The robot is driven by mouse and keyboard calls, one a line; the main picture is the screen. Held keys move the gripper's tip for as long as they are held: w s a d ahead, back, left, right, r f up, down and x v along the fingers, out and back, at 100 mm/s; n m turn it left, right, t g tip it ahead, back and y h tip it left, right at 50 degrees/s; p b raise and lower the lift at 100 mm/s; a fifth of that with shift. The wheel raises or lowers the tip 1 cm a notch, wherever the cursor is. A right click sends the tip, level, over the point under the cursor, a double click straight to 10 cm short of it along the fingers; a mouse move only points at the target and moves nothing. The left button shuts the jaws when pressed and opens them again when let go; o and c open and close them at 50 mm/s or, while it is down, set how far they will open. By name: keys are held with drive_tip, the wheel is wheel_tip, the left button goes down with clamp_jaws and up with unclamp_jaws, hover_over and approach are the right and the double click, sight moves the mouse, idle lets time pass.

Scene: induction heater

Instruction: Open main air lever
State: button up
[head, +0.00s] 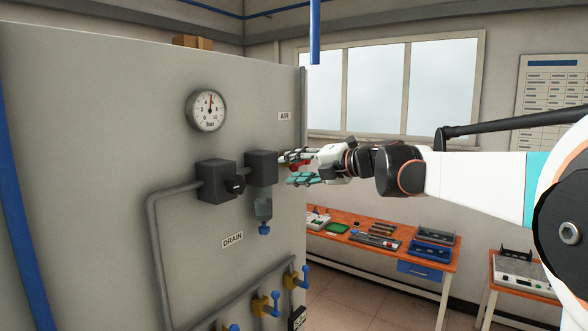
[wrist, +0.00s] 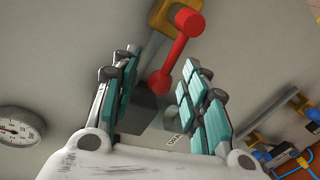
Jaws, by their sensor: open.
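The main air lever (wrist: 177,55) is a red bar with round ends on a yellow valve body (wrist: 163,18) in the wrist view. In the head view only a bit of red (head: 301,162) shows between my fingers, beside the dark block under the AIR label (head: 284,116). My gripper (head: 288,169) is open at the panel's right edge. In the wrist view its teal-padded fingers (wrist: 160,62) stand on either side of the lever's lower end, with gaps visible. Whether a finger touches the lever I cannot tell.
A pressure gauge (head: 206,110) is on the grey panel. Dark filter blocks (head: 262,168) and a pipe sit left of my gripper. Several yellow drain valves with blue handles (head: 259,305) are below. An orange workbench (head: 343,238) with tools stands behind.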

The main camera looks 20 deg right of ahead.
drive_tip(key=v, duration=0.7)
drive_tip(key=shift+c, duration=0.6)
